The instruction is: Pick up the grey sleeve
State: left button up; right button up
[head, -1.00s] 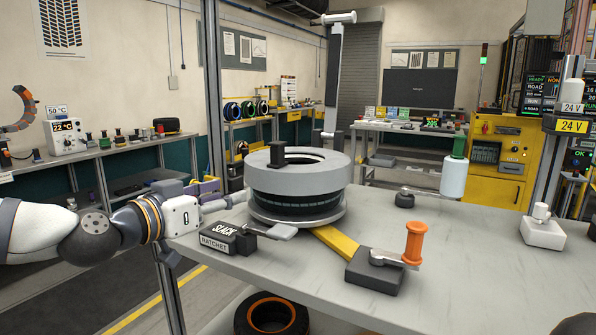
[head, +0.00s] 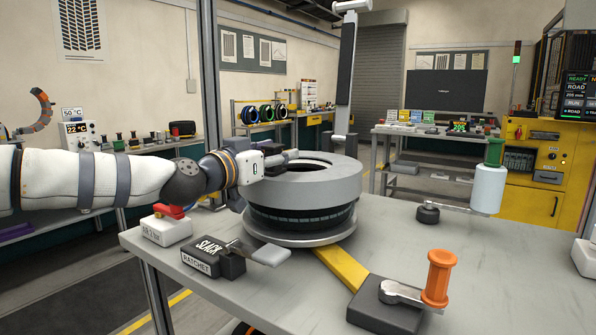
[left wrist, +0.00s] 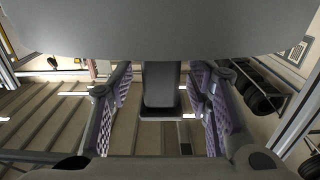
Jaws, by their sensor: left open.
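The grey sleeve (head: 330,183) looks like the thick grey ring lying flat on the black tyre (head: 300,217) on the round clamp plate. My left gripper (head: 288,157) is at the sleeve's left rim, just above its top. In the left wrist view the sleeve (left wrist: 160,28) fills the top of the picture. Its dark upright handle (left wrist: 160,80) stands between the purple-padded fingers, with a gap on both sides. The fingers are open. In the head view my gripper hides this handle. My right gripper is not in view.
A black SLACK/RATCHET block (head: 213,258) with a grey lever stands left of the clamp. A white block with a red knob (head: 166,226) is behind it. An orange-handled crank (head: 437,280) and a green-topped white cylinder (head: 488,188) stand to the right.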

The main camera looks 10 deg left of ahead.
pick_arm(q)
jog(key=shift+w, duration=0.15)
jog(key=shift+c, duration=0.8)
grip_shut()
jog(key=shift+r, duration=0.1)
